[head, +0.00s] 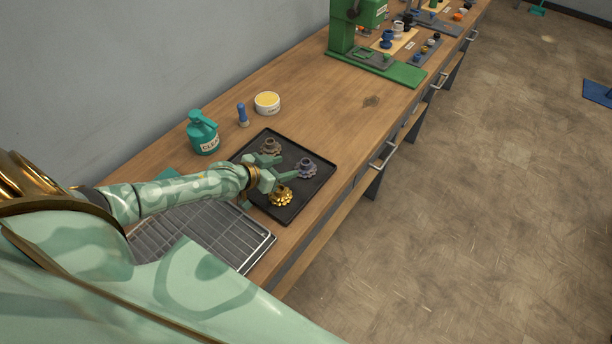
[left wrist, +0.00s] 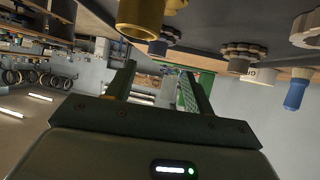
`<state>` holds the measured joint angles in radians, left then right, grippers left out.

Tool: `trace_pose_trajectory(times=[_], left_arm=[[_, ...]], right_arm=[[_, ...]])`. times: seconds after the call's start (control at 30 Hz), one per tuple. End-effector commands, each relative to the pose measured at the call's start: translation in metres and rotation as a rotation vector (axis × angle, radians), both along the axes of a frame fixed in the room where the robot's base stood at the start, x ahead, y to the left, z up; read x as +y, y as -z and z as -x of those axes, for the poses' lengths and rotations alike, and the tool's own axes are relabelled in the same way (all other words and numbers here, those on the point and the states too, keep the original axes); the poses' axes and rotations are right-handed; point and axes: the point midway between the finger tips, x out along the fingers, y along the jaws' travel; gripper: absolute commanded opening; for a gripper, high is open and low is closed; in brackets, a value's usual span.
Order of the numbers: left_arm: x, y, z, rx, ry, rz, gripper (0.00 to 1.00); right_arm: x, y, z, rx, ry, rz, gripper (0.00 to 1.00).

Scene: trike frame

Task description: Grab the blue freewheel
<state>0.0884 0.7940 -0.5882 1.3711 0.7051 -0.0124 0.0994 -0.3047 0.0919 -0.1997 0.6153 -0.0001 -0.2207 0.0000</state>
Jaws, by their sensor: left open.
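The blue freewheel (head: 305,167) is a blue-grey toothed part on the black tray, right of my left gripper. In the left wrist view, which is upside down, it (left wrist: 163,42) shows beyond the fingers. My left gripper (head: 284,169) is open over the tray, its fingers pointing towards the blue freewheel; its fingertips (left wrist: 157,72) show nothing between them. A gold freewheel (head: 280,195) sits nearer, just below the gripper in the picture. A brown freewheel (head: 270,146) sits behind it. My right gripper is not in view.
The black tray (head: 318,188) lies on the wooden bench (head: 300,112). A wire rack (head: 240,246) is in front. A teal bottle (head: 203,134), a blue-handled brush (head: 242,116) and a yellow-topped tub (head: 267,103) stand behind. A green press (head: 345,38) stands farther along.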

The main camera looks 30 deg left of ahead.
Motion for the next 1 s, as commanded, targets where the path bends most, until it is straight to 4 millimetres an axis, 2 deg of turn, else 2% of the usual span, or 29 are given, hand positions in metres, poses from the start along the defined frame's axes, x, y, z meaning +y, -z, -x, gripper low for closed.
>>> trace_pose_trajectory(times=[0.03, 0.27, 0.53, 0.87, 1.0], left_arm=[[-0.003, 0.011, -0.006, -0.001, 0.002, -0.001, 0.53], [-0.008, 0.015, -0.02, -0.002, 0.002, -0.002, 0.53], [-0.019, 0.033, -0.054, 0.0, 0.002, -0.002, 0.53], [-0.02, 0.03, -0.06, -0.001, 0.002, -0.003, 0.53], [-0.02, 0.031, -0.06, 0.0, 0.002, -0.004, 0.14]], right_arm=[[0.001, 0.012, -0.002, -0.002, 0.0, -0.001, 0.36], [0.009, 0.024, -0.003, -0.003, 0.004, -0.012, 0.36], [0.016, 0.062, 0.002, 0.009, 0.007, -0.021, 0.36], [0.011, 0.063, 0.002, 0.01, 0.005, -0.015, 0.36], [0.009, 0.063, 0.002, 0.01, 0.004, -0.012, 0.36]])
